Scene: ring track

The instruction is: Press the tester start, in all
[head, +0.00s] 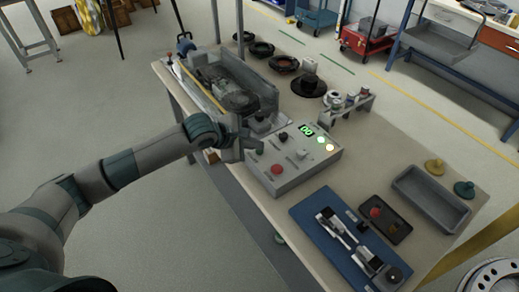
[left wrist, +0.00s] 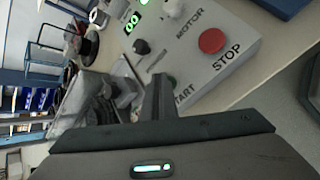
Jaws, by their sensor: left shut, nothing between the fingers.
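The tester is a grey control box (head: 292,174) on the workbench, with a lit green display (head: 306,130). Its red STOP button (head: 277,170) also shows in the left wrist view (left wrist: 212,41). The START label (left wrist: 184,93) is beside my left fingers in that view. The dark green start button (left wrist: 171,82) is partly hidden by a finger. My left gripper (head: 254,145) is shut and empty over the box's left edge, close to the start button. I cannot tell whether the fingertips touch the button. My right gripper is out of view.
A grey machine with a ring track (head: 238,101) stands behind the box at left. A small rack (head: 346,105) stands behind it at right. A blue mat (head: 322,222) with tools, a dark tray (head: 385,222) and a grey bin (head: 430,198) lie to the right.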

